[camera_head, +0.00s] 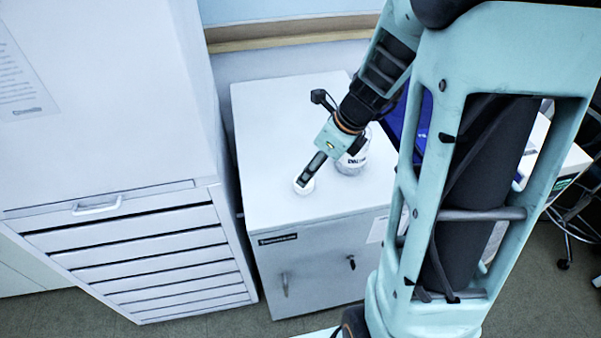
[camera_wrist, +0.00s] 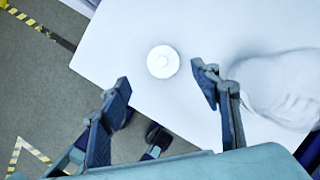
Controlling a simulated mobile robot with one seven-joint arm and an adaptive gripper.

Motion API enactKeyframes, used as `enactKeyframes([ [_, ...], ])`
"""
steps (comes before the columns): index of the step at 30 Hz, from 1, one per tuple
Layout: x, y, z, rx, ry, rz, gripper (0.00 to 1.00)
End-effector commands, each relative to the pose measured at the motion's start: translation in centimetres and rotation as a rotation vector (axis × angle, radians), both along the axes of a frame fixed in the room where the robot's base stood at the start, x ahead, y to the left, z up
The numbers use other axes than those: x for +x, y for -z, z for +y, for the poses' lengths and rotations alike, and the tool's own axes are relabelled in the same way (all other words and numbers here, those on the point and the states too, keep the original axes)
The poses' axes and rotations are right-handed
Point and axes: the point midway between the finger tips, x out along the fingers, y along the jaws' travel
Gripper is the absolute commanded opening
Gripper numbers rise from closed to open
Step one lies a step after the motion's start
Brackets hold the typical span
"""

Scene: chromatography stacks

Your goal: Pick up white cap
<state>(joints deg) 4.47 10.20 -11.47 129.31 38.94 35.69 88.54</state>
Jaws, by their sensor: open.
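The white cap (camera_wrist: 163,61) is a small round disc lying flat on the white cabinet top (camera_wrist: 130,35). In the head view the white cap (camera_head: 304,187) lies just at the tip of my gripper (camera_head: 308,178), which partly covers it. In the wrist view my gripper (camera_wrist: 163,88) is open, its two dark fingers spread wide. The cap lies between and a little beyond the fingertips, nearer the right finger, and nothing is held. I cannot tell the exact height of the fingers above the cap.
A tall drawer cabinet (camera_head: 110,130) stands at the left. The cabinet top left of the cap is clear.

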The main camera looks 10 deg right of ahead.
Motion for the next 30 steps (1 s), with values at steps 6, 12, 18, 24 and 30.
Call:
enactKeyframes([
  [6,0.5,1.8,0.4,-0.001,0.000,0.000,0.58],
  [12,1.4,4.4,0.8,-0.001,0.000,0.001,0.58],
  [18,2.0,6.3,1.4,-0.002,-0.001,0.000,0.58],
  [24,2.1,6.3,1.4,-0.003,-0.001,-0.002,0.58],
  [30,2.1,6.3,1.4,-0.002,-0.001,-0.002,0.41],
])
